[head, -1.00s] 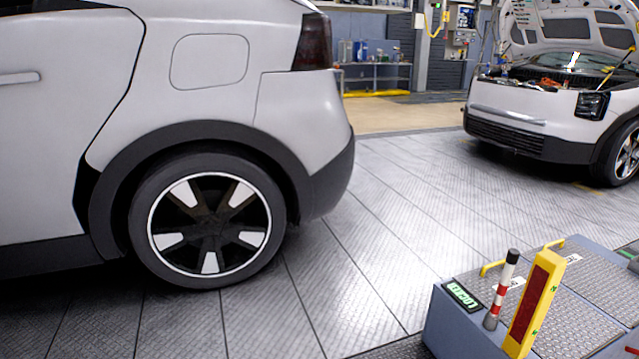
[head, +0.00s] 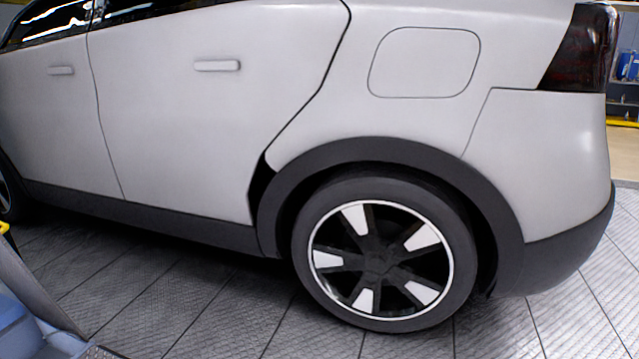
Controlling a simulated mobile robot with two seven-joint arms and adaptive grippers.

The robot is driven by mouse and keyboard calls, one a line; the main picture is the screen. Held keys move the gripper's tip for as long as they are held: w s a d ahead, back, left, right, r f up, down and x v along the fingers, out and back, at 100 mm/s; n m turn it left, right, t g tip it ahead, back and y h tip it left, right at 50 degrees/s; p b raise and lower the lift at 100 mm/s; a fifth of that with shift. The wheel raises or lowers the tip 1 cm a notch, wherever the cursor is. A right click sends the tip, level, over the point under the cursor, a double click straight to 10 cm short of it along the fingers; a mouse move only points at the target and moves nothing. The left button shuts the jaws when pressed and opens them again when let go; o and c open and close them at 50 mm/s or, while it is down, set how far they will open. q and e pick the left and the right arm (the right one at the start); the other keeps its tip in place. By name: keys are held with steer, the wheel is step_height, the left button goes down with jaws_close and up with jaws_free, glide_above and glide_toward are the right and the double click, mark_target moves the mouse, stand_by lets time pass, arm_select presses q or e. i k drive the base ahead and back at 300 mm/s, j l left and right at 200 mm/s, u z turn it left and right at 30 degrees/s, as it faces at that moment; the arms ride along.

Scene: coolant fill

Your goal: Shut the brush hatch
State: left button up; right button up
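No brush hatch that I can make out is in the head view. A white car fills most of the view, with a closed square flap (head: 424,62) on its rear side panel above the rear wheel (head: 381,256). I cannot tell whether this flap has to do with the brush hatch. Neither of my grippers is in view.
The car's side stands across the view, with its dark sill (head: 140,215) low along it. The patterned metal floor (head: 230,305) is clear in front. A blue-grey object (head: 30,310) cuts into the lower left corner. Shelving (head: 625,75) shows at the right edge.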

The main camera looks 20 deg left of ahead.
mark_target(16, 276)
steer(key=i+u, duration=0.25)
steer(key=u, duration=0.2)
steer(key=i+l+u, duration=0.1)
steer(key=i+u, duration=0.3)
steer(key=i+l+u, duration=0.15)
steer(key=u, duration=0.3)
steer(key=i+l+u, duration=0.2)
steer(key=u, duration=0.2)
steer(key=i+l+u, duration=0.15)
steer(key=l+u, duration=0.3)
steer(key=i+l+u, duration=0.1)
steer(key=l+u, duration=0.3)
steer(key=j, duration=0.1)
